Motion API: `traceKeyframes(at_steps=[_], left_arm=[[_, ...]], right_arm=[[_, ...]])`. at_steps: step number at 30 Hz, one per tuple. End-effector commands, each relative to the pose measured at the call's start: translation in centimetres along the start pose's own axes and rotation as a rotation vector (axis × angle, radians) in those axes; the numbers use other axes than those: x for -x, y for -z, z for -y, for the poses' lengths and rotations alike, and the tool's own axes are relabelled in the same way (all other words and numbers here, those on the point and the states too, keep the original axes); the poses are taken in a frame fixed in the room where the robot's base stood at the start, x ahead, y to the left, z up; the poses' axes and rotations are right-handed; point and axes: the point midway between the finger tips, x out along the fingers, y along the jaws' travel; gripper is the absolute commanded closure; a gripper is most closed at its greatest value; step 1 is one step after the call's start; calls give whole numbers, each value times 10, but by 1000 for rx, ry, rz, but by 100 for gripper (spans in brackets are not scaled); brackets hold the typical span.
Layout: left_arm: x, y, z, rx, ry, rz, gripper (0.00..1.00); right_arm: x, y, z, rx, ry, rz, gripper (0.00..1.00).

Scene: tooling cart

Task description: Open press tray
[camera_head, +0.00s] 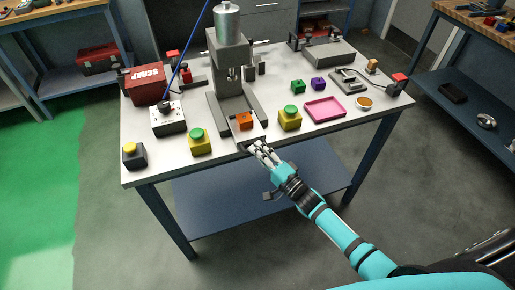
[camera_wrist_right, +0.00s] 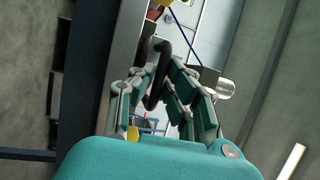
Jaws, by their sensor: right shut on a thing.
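The grey press (camera_head: 230,60) stands on the white table, with a silver cylinder on top. Its tray (camera_head: 243,141) is low at the press's front, near the table's front edge, and an orange block (camera_head: 244,121) sits above it at the press base. My right gripper (camera_head: 260,150) reaches in from the lower right to the tray's front. In the right wrist view, my right gripper (camera_wrist_right: 165,88) is shut on a dark curved handle (camera_wrist_right: 155,75), which lies between its fingers. How far the tray is out is hard to tell. My left gripper is not in view.
Yellow boxes with green buttons (camera_head: 199,141) (camera_head: 289,118) flank the press front. A pink tray (camera_head: 325,108) is at the right, a red scrap bin (camera_head: 146,85) at the left. A blue lower shelf (camera_head: 235,190) lies below; floor in front is open.

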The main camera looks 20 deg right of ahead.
Motion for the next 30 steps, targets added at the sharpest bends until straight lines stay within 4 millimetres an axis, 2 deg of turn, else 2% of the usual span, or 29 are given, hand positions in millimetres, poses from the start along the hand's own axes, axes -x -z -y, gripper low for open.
traceKeyframes(at_steps=[1,3,10,14,17,24,30], left_arm=[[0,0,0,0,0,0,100],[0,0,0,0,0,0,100],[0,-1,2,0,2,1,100],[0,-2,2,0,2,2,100],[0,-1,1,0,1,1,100],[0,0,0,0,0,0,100],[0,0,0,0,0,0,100]], right_arm=[[1,0,-2,4,-6,-1,86],[1,0,-2,4,-6,-1,79],[0,0,-1,2,-3,-1,79],[8,0,-1,1,-3,0,79],[24,0,-2,2,-6,0,79],[76,1,-2,3,-9,0,79],[108,0,-2,2,-7,0,79]])
